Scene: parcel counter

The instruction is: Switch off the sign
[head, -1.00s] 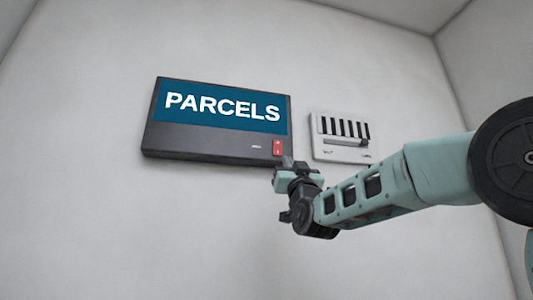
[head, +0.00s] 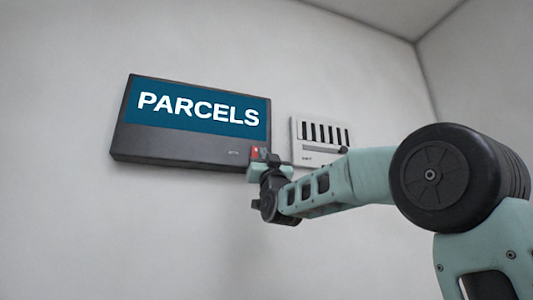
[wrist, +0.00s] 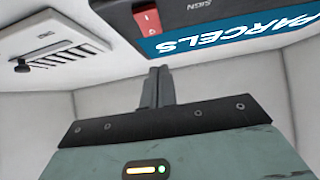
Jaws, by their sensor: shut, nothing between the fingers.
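The dark sign (head: 190,146) hangs on the wall, its blue panel showing white PARCELS lettering. It also shows upside down at the top of the wrist view (wrist: 195,18). Its red rocker switch (head: 255,151) sits at the sign's lower right corner and is partly hidden by my gripper in the head view. The switch shows clearly in the wrist view (wrist: 147,20), beside the word SIGN. My gripper (head: 265,155) is shut and empty, its fingertips close to the switch. In the wrist view the fingertips (wrist: 158,72) appear below the switch with a gap; I cannot tell the exact distance.
A white panel (head: 297,142) with dark slots and a slider is on the wall just right of the sign, partly behind my arm. It also shows at the left of the wrist view (wrist: 40,35). The wall left of and below the sign is bare.

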